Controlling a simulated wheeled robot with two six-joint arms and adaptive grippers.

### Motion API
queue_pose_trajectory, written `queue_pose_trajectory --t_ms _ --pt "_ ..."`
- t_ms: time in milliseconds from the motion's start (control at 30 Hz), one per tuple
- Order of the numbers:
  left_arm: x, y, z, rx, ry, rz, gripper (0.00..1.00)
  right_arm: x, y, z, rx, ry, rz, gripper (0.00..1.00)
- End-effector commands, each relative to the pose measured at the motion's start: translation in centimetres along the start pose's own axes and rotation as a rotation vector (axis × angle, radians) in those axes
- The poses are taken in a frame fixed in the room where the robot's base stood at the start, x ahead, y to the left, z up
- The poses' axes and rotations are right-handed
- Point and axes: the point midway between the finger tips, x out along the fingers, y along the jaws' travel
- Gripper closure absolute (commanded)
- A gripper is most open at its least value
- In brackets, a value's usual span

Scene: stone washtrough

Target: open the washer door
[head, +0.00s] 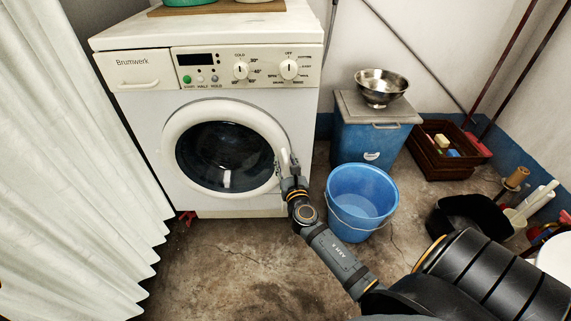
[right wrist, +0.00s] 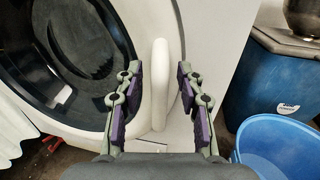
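The white front-loading washer (head: 150,120) stands against the back wall. Its round door (head: 182,128), with a white ring and dark glass, looks closed flush with the front. A pale upright door handle (right wrist: 160,85) sticks out at the door's right edge. My right gripper (head: 287,166) is at that edge in the head view. In the right wrist view my right gripper (right wrist: 158,92) is open, with one finger on each side of the handle and a visible gap on both sides. My left gripper is in neither view.
A blue bucket (head: 361,197) stands on the floor just right of my right forearm. Behind it is a blue bin (head: 365,140) with a steel bowl (head: 381,86) on its lid. A white curtain (head: 70,150) hangs at left.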

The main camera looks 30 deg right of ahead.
Motion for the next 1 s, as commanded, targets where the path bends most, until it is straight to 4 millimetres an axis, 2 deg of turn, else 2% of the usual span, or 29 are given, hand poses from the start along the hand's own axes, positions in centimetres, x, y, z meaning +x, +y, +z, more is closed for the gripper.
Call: queue_pose_trajectory --t_ms 100,367,1000 --pt "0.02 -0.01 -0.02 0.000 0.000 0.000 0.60 -0.02 0.00 0.00 0.000 0.000 0.000 0.65" --pt "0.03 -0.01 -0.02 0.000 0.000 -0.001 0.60 -0.03 -0.01 -0.01 0.000 0.000 0.000 1.00" --pt "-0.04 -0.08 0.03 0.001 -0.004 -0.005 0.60 -0.11 -0.07 -0.10 0.002 0.002 -0.050 1.00"
